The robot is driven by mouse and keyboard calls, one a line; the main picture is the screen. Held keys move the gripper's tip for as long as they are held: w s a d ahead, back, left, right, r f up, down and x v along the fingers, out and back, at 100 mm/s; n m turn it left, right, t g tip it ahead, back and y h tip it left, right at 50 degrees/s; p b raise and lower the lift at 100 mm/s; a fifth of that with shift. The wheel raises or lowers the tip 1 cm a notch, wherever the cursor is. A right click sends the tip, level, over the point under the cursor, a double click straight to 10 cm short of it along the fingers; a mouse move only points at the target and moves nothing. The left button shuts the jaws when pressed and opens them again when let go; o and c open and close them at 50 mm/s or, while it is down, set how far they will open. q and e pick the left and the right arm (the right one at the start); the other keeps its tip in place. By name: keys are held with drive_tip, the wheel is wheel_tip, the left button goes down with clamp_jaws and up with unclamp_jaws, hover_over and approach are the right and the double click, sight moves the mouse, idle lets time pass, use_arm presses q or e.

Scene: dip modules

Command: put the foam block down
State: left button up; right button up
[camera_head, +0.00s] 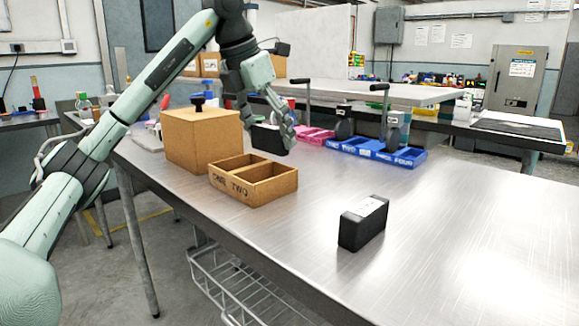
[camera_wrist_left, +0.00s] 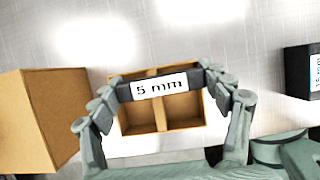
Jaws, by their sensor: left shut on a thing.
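My left gripper (camera_head: 272,126) is shut on a black foam block (camera_head: 268,140) and holds it above the table, behind the two-compartment wooden tray in the head view. In the left wrist view the held block (camera_wrist_left: 124,92) carries a white "5 mm" label and spans between the fingers. The wooden tray (camera_head: 238,193), marked ONE and TWO, shows beyond the block in the left wrist view (camera_wrist_left: 130,125); its visible compartments look empty. A second black block (camera_head: 362,224) with a white label on top stands alone on the table. My right gripper is not in view.
A wooden box (camera_head: 200,142) with a black knob stands left of the tray. A blue tray (camera_head: 375,152) and a pink tray (camera_head: 316,137) sit at the back, with upright black-handled tools nearby. The steel table (camera_head: 450,215) is clear at the right.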

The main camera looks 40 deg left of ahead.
use_arm(q)
drive_tip(key=w+f, duration=0.2)
drive_tip(key=w, duration=0.1)
drive_tip(key=w+f, duration=0.1)
drive_tip(key=w, duration=0.1)
drive_tip(key=shift+a, duration=0.25)
drive_tip(key=shift+f, duration=2.05)
drive_tip(key=o, duration=0.9)
drive_tip(key=shift+o, duration=0.2)
